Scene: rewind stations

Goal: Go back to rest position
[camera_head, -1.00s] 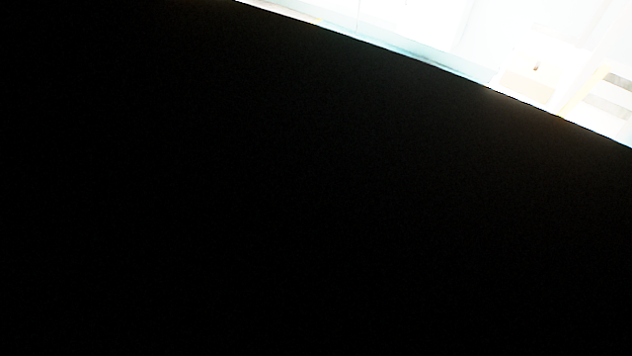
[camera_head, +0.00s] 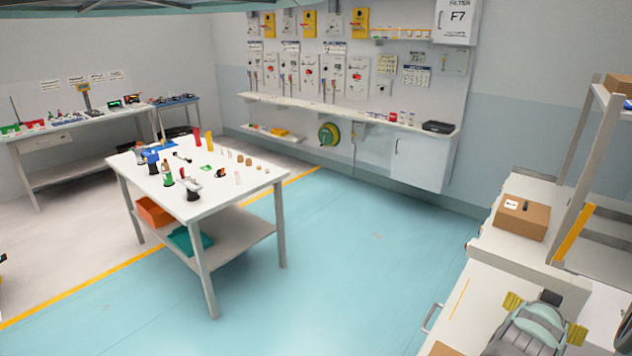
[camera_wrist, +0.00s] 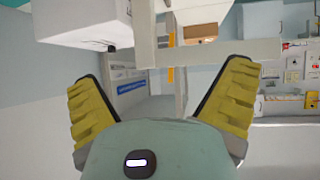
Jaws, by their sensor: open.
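My gripper (camera_head: 546,316) shows at the bottom right of the head view, above the white counter on the right. Its two yellow ribbed fingers are spread wide apart. In the wrist view the open gripper (camera_wrist: 163,78) has nothing between its fingers, only the distant room behind. It touches nothing that I can see.
A cardboard box (camera_head: 521,217) sits on the right counter (camera_head: 497,287), beside a shelf rack (camera_head: 587,135). A white table (camera_head: 232,200) with several small items stands mid-left. A wall bench (camera_head: 345,111) runs along the back. The blue floor (camera_head: 345,270) between is clear.

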